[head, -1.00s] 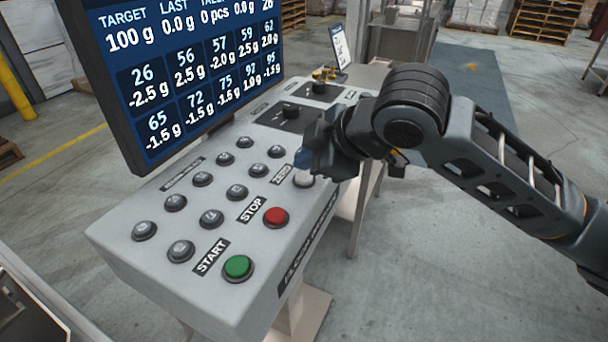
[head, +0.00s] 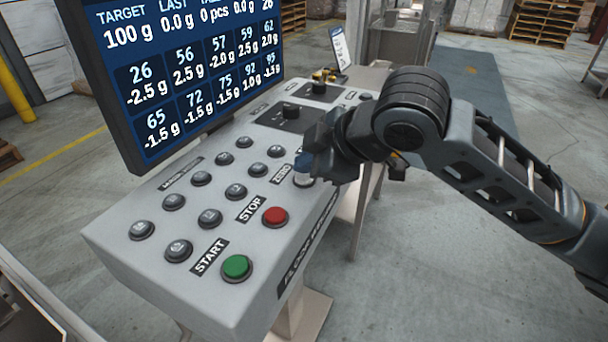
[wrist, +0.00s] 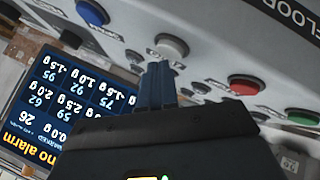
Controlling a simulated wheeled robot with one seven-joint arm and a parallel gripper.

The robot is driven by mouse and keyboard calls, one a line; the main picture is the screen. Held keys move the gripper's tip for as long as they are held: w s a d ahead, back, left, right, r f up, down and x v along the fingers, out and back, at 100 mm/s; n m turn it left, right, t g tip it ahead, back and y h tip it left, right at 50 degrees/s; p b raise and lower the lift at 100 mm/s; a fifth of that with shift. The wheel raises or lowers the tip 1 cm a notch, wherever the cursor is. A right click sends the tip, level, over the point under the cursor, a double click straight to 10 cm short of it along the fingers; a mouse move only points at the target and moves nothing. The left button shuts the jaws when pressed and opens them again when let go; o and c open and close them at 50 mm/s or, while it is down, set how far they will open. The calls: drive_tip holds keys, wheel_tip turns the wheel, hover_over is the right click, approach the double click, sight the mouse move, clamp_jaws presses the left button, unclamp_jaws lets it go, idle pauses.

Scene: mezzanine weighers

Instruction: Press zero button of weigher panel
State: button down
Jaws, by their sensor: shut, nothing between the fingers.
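The weigher panel (head: 150,205) is a grey sloped console with labelled buttons. The white zero button (head: 303,181) sits beside the ZERO label (head: 282,174), near the panel's right edge. It also shows in the wrist view as a pale round button (wrist: 172,46) just past my fingertips. My gripper (head: 304,164) is shut and empty, its blue fingers directly above the zero button and partly covering it in the head view. In the wrist view the gripper (wrist: 157,68) has its tips close beside the button. I cannot tell whether they touch it.
The red STOP button (head: 275,216) and green START button (head: 236,266) are nearby on the same panel. Several grey buttons lie to the left. A display (head: 185,75) rises behind the panel. A blue button (wrist: 92,12) shows in the wrist view.

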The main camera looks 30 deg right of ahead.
sight(307, 179)
drive_tip(key=shift+f+b, duration=0.45)
idle(0.4)
idle(0.3)
drive_tip(key=shift+r+p, duration=0.55)
drive_tip(key=shift+r, duration=0.35)
drive_tip(key=shift+r+p, duration=1.8)
drive_tip(key=shift+r, duration=0.75)
